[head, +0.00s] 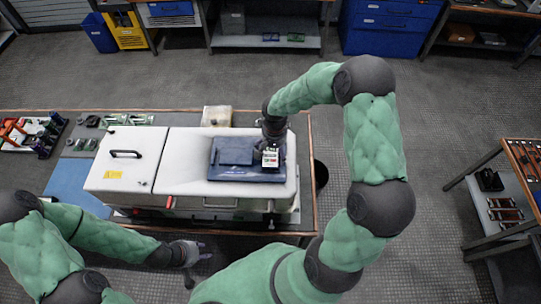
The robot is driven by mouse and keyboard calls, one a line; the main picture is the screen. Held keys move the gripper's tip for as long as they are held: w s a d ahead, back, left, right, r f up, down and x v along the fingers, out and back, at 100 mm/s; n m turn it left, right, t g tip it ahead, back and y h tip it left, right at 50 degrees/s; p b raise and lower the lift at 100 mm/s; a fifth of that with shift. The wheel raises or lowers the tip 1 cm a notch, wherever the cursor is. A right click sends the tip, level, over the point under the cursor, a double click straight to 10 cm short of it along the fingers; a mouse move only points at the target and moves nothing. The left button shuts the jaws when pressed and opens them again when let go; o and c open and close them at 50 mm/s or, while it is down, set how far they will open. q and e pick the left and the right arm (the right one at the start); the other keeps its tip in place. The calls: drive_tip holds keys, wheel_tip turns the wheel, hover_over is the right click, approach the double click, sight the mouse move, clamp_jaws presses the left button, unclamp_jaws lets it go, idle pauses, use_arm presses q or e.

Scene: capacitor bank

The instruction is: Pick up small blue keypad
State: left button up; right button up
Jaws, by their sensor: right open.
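A dark blue panel (247,174) lies on the right part of a long white cabinet (183,160) on the workbench. A raised darker block (233,150) sits on the panel's left half. I cannot make out keys, so I cannot tell whether either is the small blue keypad. My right gripper (269,148) points down over the panel's right half; its jaws are open. A small white and red piece (270,158) shows at its tips, and I cannot tell what it is. My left gripper (189,253) is low in front of the bench, apart from the cabinet; its jaws are too small to read.
The workbench (300,128) has a tan box (217,116) at its back, a blue mat (72,183) and red-handled tools (30,132) at left. A shelf cart (508,185) stands at right. Blue cabinets (390,28) stand at the back. The floor between is clear.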

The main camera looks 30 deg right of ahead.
sight(274, 155)
wheel_tip(274, 155, down, 2)
drive_tip(key=shift+w+f, duration=0.15)
drive_tip(key=shift+f, duration=0.1)
drive_tip(key=shift+f+b, duration=0.25)
drive_tip(key=shift+b, duration=0.2)
idle(0.7)
drive_tip(key=c, duration=1.4)
